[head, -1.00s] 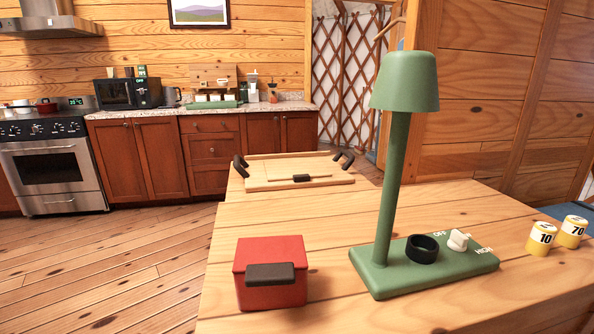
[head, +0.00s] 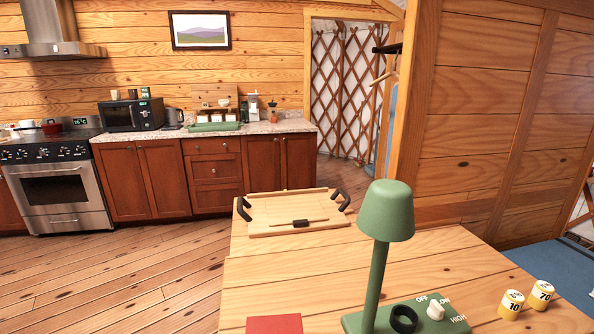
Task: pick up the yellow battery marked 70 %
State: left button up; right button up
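The yellow battery marked 70 (head: 542,294) stands upright near the right edge of the wooden table. A second yellow battery marked 10 (head: 511,304) stands just left of it and a little nearer. Both have a white band with the number. Neither of my grippers shows in the head view.
A green lamp (head: 394,212) with a dial and an empty black ring (head: 404,318) on its base stands left of the batteries. A red box (head: 274,325) is at the front edge. A wooden tray with black handles (head: 262,226) lies at the table's far end.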

aim_at(542, 292)
jog(key=k+l+z, duration=0.15)
jog(key=z, duration=0.2)
jog(key=l+z, duration=0.4)
jog(key=k+l+z, duration=0.1)
jog(key=l+z, duration=0.25)
jog(key=i+l+u, duration=0.1)
jog(key=u, duration=0.25)
jog(key=l+u, duration=0.2)
jog(key=u, duration=0.15)
jog(key=i+l+u, duration=0.1)
jog(key=u, duration=0.3)
jog(key=l, duration=0.1)
